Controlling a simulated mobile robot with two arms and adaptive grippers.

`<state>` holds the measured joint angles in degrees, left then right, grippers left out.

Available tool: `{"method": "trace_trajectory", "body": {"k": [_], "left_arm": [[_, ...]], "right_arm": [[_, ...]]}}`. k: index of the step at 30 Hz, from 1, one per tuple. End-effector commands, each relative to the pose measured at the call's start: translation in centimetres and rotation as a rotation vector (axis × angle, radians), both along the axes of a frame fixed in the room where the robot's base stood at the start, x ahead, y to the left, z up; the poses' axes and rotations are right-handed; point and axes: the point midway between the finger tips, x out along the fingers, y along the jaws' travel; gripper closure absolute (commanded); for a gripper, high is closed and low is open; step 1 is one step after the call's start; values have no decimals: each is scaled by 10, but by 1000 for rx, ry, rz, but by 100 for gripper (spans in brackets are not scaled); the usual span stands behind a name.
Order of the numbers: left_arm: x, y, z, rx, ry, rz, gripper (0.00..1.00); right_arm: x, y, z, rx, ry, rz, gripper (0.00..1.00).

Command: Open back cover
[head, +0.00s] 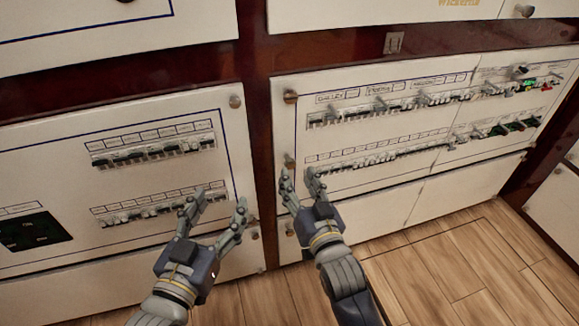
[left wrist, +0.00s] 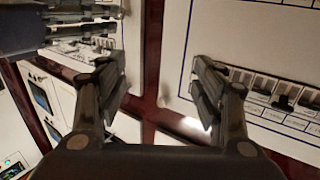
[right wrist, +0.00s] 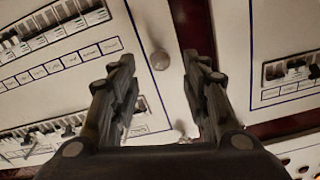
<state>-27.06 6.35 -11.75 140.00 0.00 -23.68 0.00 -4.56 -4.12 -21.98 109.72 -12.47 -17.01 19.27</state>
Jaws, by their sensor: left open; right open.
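No panel is labelled as the back cover, so I cannot tell which one it is. The right white panel (head: 345,190) carries two rows of breakers (head: 390,103) and looks closed. The left white panel (head: 70,165) also carries two breaker rows (head: 155,150) and looks closed. My left gripper (head: 219,202) is open and empty in front of the left panel's lower right corner. My right gripper (head: 298,178) is open and empty by the right panel's left edge. In the right wrist view a round metal knob (right wrist: 159,61) on a panel's edge shows between its fingers.
Dark reddish wood frame (head: 258,140) separates the panels. Small knobs stand on the left panel's right edge (head: 235,101) and the right panel's upper left corner (head: 290,97). Plain lower panels (head: 375,215) lie below. Wood plank floor (head: 440,265) is clear at the lower right.

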Motion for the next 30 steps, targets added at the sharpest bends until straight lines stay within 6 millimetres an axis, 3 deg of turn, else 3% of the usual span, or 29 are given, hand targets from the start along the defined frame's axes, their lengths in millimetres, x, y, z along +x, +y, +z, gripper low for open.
{"method": "trace_trajectory", "body": {"k": [6, 15, 28, 30], "left_arm": [[0, -5, 37, -51, -196, -12, 38], [-10, -8, 76, -104, -389, -23, 38], [-13, -8, 85, -116, -434, -25, 38], [-13, -8, 85, -115, -433, -25, 38]], "right_arm": [[30, 10, -1, 1, -2, 0, 57], [56, 18, -1, 0, -1, 0, 57], [62, 20, 0, 1, 1, 0, 57], [62, 20, 0, 1, 1, 0, 71]]}}
